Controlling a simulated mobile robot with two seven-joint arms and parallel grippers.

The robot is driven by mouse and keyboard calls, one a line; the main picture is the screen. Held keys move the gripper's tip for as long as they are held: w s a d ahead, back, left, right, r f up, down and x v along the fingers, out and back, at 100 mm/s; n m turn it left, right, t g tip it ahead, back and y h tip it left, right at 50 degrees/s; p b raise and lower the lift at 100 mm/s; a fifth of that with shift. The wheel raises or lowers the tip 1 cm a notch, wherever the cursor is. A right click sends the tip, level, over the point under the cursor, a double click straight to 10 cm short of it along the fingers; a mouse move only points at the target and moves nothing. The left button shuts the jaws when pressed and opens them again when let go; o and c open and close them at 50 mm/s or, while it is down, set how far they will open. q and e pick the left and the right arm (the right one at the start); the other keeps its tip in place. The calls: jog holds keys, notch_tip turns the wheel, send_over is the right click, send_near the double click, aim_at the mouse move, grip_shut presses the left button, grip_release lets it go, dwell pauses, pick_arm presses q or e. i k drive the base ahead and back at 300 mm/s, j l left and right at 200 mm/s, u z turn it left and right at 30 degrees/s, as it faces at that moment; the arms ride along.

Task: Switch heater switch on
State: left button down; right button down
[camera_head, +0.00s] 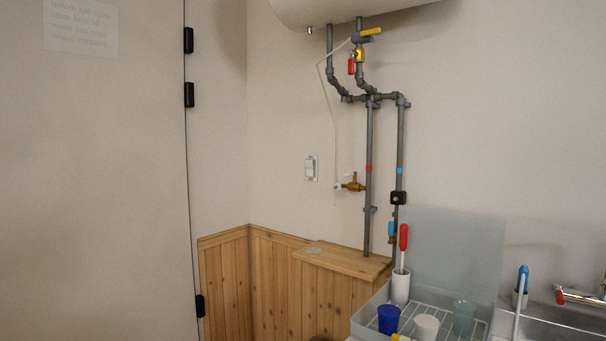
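A small white wall switch (310,168) is on the beige wall, left of the grey pipes; it may be the heater switch. Whether it is on or off is too small to tell. The underside of a white tank (345,8), likely the heater, shows at the top edge, with pipes running down from it. Neither of my grippers is in view.
Grey pipes (369,140) with a brass valve (354,184) run down to a wooden ledge (345,260). A rack (365,322) with cups, including a blue cup (388,319), stands at the lower right beside a sink (550,325). A door (95,180) is at left.

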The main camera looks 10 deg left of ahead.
aim_at(309, 170)
jog(key=k+z, duration=0.1)
jog(key=z, duration=1.35)
jog(key=i+j, duration=0.1)
jog(key=j, duration=0.6)
jog(key=i+j, duration=0.1)
jog(key=j, duration=1.3)
jog(key=i+j, duration=0.15)
jog(key=j, duration=0.55)
jog(key=i+j, duration=0.1)
jog(key=j, duration=0.55)
jog(key=i+j, duration=0.1)
jog(key=j, duration=0.6)
jog(key=i+j, duration=0.15)
jog(key=i, duration=0.2)
